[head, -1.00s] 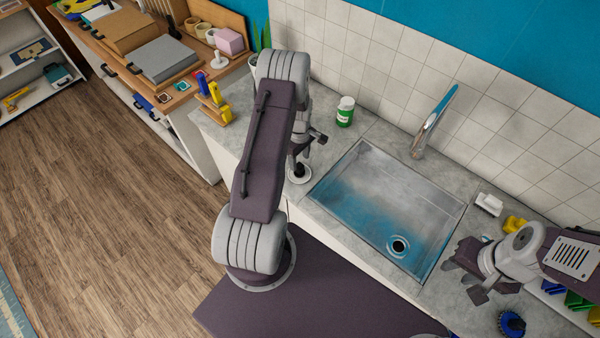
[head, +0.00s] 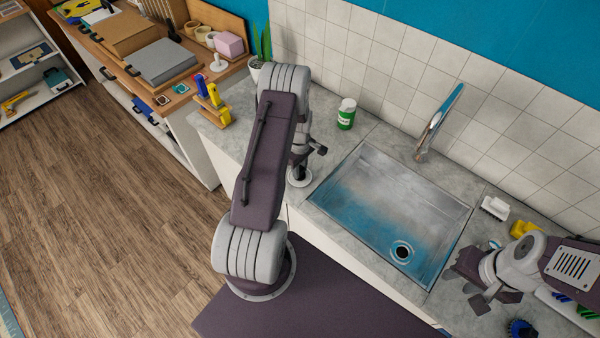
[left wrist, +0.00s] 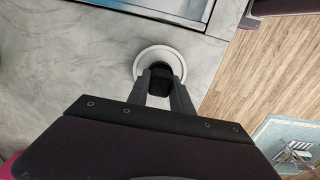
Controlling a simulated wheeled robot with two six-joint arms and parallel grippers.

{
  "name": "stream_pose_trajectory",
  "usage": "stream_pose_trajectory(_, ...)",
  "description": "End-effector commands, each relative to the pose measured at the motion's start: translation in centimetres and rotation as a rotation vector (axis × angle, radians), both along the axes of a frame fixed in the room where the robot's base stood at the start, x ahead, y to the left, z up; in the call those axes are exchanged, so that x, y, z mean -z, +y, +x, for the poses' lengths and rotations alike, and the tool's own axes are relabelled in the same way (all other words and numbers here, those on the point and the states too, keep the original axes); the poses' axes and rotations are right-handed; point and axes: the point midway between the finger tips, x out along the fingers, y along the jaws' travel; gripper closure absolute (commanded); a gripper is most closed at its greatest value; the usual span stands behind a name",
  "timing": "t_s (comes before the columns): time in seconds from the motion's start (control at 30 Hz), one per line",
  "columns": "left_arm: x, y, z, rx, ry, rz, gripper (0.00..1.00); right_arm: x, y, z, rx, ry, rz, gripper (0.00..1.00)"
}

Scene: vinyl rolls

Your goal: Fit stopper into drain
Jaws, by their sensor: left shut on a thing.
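The stopper, a white disc with a black knob, lies flat on the counter left of the sink in the head view (head: 301,178). It also shows in the left wrist view (left wrist: 142,58). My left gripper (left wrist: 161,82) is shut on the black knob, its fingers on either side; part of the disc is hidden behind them. The drain (head: 402,251) is a dark round hole with a bright rim in the floor of the sink (head: 385,205), near its front right corner. My right gripper (head: 472,279) appears open and empty, right of the sink.
A tap (head: 432,125) rises behind the sink. A green and white can (head: 346,114) stands at its back left. A white brush (head: 495,207), a yellow object (head: 524,229) and a blue brush (head: 520,329) lie to the right. The basin holds no loose object.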

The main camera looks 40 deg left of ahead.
Motion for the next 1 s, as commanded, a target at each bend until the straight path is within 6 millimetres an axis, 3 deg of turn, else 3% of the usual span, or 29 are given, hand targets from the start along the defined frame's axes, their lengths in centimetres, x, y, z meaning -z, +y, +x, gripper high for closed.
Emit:
stream_pose_trajectory(0.27,-0.2,0.0,0.0,0.0,-0.001,0.0,1.0,-0.2,0.0,0.0,0.0,0.0,0.0,0.64)
stream_pose_trajectory(1.0,-4.8,0.0,0.0,0.0,-0.001,0.0,1.0,-3.6,0.0,0.0,0.0,0.0,0.0,0.64)
